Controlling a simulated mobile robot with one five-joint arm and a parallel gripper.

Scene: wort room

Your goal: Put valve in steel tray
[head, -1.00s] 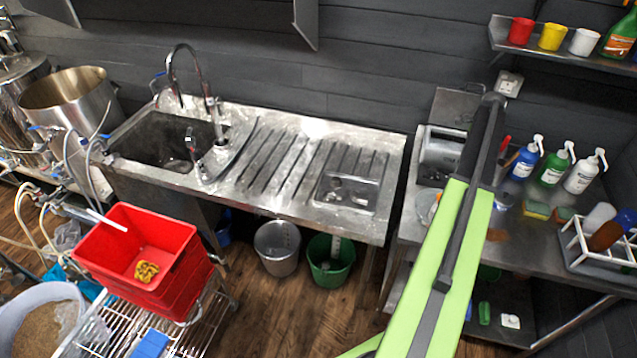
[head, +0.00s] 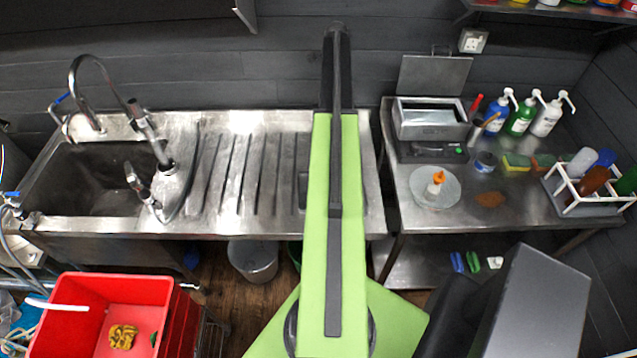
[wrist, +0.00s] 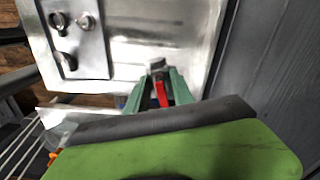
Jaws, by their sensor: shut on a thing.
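My gripper (wrist: 158,82) shows in the wrist view with its green fingers shut on the valve (wrist: 161,92), a small grey metal piece with a red handle. In the head view my arm hides the gripper and the valve. The steel tray (wrist: 93,68) lies on the sink's draining board, at the upper left of the wrist view, with several small metal parts in it. The valve is apart from the tray, to its right in that view. In the head view only a sliver of the tray (head: 302,190) shows beside my arm.
The sink (head: 90,180) with its tall tap is left of the draining board (head: 225,180). A red crate (head: 75,310) stands at the lower left. The right bench (head: 480,215) holds a steel box (head: 430,118), pump bottles and a white rack (head: 590,185).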

